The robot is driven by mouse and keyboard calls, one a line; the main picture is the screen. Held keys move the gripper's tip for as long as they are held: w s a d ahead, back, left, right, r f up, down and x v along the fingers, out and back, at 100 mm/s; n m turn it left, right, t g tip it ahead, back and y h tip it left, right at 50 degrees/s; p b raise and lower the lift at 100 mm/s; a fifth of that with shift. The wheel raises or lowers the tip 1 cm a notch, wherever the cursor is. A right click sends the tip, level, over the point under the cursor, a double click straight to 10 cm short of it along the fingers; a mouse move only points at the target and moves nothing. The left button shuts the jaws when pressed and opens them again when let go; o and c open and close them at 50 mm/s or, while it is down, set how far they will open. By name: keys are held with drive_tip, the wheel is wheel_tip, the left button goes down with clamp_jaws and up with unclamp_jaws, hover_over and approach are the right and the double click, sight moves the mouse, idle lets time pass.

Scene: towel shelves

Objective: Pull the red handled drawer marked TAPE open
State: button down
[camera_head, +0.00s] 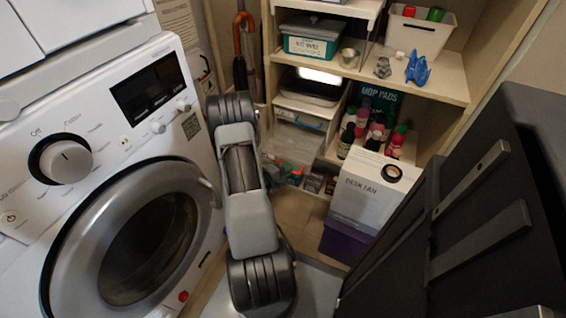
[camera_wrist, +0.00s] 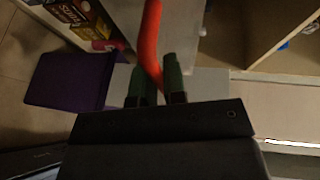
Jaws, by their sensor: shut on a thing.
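A red handle (camera_wrist: 151,45) runs up from between the fingertips of my gripper (camera_wrist: 155,78) in the wrist view. The two dark green fingers stand on either side of the handle and are shut on it. A pale drawer front (camera_wrist: 186,35) shows beside the handle. No TAPE marking is readable in either view. In the head view my arm covers my gripper and the handle. A translucent drawer unit (camera_head: 299,140) is partly visible low on the shelves there, just right of my arm.
A washing machine (camera_head: 75,120) stands close on the left. A white desk fan box (camera_head: 362,193) sits on a purple box (camera_head: 343,241) to the right; the purple box also shows in the wrist view (camera_wrist: 68,80). Shelves (camera_head: 440,78) hold bottles and bins. A little floor (camera_head: 306,208) is free.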

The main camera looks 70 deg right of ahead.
idle(0.3)
drive_tip(key=c, duration=1.2)
unclamp_jaws()
drive_tip(key=shift+a, duration=0.1)
drive_tip(key=p+v, duration=0.3)
drive_tip(key=v, duration=1)
drive_tip(key=shift+w+a+r, duration=0.1)
drive_tip(key=shift+a+r, duration=0.05)
drive_tip(key=shift+a, duration=0.2)
